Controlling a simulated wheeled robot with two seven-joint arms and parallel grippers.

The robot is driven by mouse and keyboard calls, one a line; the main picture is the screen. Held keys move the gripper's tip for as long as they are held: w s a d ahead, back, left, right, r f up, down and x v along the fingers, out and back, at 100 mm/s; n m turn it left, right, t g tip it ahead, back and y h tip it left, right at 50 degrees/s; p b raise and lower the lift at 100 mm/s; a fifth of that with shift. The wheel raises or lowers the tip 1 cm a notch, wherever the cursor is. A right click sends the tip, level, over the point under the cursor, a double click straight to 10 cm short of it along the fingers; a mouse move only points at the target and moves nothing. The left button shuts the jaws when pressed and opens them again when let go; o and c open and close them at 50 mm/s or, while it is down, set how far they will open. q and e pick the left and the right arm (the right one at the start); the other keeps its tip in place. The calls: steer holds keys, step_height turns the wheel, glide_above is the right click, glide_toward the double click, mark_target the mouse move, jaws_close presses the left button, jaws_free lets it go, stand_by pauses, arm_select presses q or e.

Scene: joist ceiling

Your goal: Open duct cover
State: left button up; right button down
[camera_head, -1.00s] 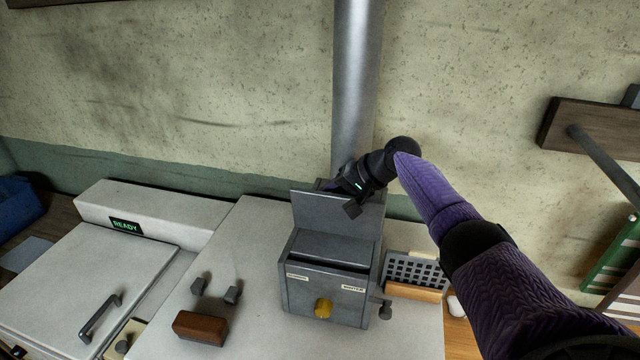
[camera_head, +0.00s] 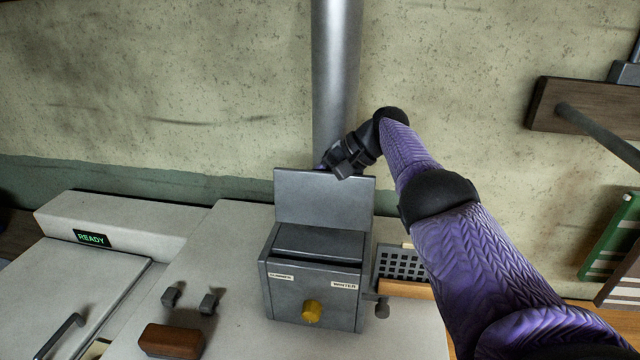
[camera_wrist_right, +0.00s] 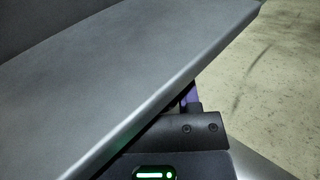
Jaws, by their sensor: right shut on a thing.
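The duct cover (camera_head: 322,203) is a flat grey plate standing raised at the back of a grey metal duct box (camera_head: 285,300). The box has a yellow knob (camera_head: 312,311) and labels on its front, one reading WINTER. My right gripper (camera_head: 343,168) is at the cover's top edge, right of its middle, and shut on it. The fingertips are partly hidden. In the right wrist view the cover (camera_wrist_right: 120,85) fills the left side, its edge crossing close to the gripper body. My left gripper is not in view.
A metal pipe (camera_head: 336,80) rises behind the box. A dark grid panel (camera_head: 400,263) stands to its right, and a brown block (camera_head: 171,341) and two small grey fittings lie left. A white unit with a READY display (camera_head: 92,238) stands further left.

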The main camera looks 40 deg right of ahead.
steer(key=shift+a+f, duration=0.1)
steer(key=shift+f, duration=0.15)
steer(key=c, duration=0.6)
jaws_free()
steer(key=o, duration=0.3)
steer(key=shift+a+r, duration=0.1)
steer(key=shift+r, duration=0.05)
steer(key=shift+s+d+r, duration=0.1)
steer(key=shift+d+r, duration=0.05)
steer(key=shift+d, duration=0.05)
steer(key=p+v, duration=0.2)
steer(key=v, duration=0.7)
steer(key=shift+s+r, duration=0.15)
steer(key=shift+d, duration=0.1)
